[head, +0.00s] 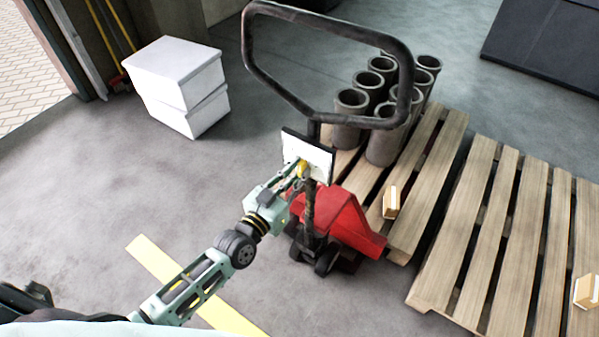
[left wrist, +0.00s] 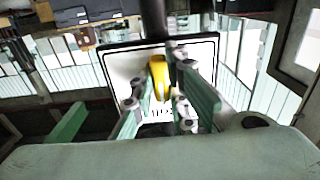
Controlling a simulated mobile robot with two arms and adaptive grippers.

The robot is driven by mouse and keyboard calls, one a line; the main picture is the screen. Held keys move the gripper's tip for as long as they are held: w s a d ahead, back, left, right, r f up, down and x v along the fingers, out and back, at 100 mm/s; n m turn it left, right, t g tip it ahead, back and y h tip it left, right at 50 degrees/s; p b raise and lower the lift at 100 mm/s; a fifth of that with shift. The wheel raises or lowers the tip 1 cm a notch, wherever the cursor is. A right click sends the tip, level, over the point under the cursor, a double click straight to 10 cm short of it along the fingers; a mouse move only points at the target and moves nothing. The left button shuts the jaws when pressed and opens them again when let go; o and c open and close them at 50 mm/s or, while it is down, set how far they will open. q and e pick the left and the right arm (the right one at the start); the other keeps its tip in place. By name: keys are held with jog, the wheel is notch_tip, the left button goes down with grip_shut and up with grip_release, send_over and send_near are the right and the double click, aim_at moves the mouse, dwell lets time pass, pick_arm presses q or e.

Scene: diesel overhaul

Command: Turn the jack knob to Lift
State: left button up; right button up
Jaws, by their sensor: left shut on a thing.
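The red pallet jack (head: 345,222) stands with its fork end toward a wooden pallet, its dark loop handle (head: 262,72) rising above. A white panel with a dark border (head: 319,156) is fixed on the handle's post. The yellow knob (head: 302,169) sits on the panel. My left gripper (head: 296,173) reaches the panel and is shut on the knob. In the left wrist view the yellow knob (left wrist: 159,77) stands upright between the green fingers (left wrist: 160,100). Lettering on the panel is too small to read. My right gripper is not in view.
Several grey cylinders (head: 352,103) stand on the near wooden pallet (head: 432,160). A second pallet (head: 480,230) lies to the right. Small boxes (head: 391,201) lie on the pallets. White boxes (head: 176,84) are stacked at the back left.

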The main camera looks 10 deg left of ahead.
pick_arm(q)
jog(key=n+b, duration=0.1)
jog(key=n, duration=0.4)
jog(key=shift+f, duration=0.15)
jog(key=n, duration=0.4)
jog(key=shift+a, duration=0.15)
jog(key=o, duration=1.6)
jog(key=shift+c, duration=0.2)
jog(key=v, duration=0.7)
jog(key=shift+p, duration=0.4)
